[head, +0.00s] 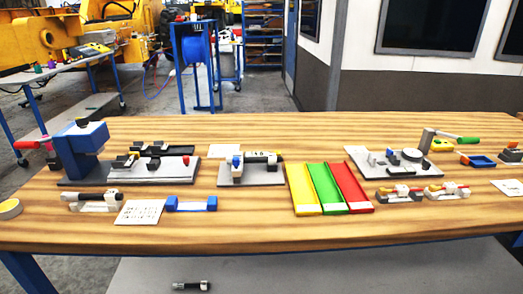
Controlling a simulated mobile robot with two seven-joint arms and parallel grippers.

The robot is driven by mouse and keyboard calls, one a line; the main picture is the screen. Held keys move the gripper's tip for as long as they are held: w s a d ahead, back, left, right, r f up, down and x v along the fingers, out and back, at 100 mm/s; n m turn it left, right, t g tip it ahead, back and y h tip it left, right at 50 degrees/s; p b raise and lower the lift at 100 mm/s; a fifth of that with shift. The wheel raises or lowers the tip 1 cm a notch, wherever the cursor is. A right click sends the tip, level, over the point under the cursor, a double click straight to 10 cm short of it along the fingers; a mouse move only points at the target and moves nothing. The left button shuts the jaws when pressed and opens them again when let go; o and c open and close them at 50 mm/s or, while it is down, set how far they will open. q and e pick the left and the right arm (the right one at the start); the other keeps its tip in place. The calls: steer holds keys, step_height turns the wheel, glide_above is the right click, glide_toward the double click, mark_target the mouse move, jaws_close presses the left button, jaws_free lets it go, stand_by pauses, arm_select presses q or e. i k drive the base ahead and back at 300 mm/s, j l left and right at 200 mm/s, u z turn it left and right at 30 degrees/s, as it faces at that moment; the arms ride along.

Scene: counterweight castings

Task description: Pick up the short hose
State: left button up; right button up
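A short dark cylinder (192,286) with a pale section lies on the grey surface below the table's front edge, at the bottom of the head view. It may be the short hose, but it is too small to tell. Another short black tube-like piece (258,158) lies across the supports of a grey fixture (252,176) on the table, left of the coloured trays. I cannot tell for sure which of them is the short hose. Neither of my grippers shows in the head view.
The wooden table (250,222) spans the view. It holds a blue press (80,146), yellow, green and red trays (332,200), a right-hand fixture plate (395,165), a white card (139,212) and a tape roll (10,209). The front strip is mostly clear.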

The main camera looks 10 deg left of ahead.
mark_target(272, 159)
steer(key=j, duration=0.35)
steer(key=i+j, duration=0.1)
steer(key=j, duration=0.2)
steer(key=i, duration=0.6)
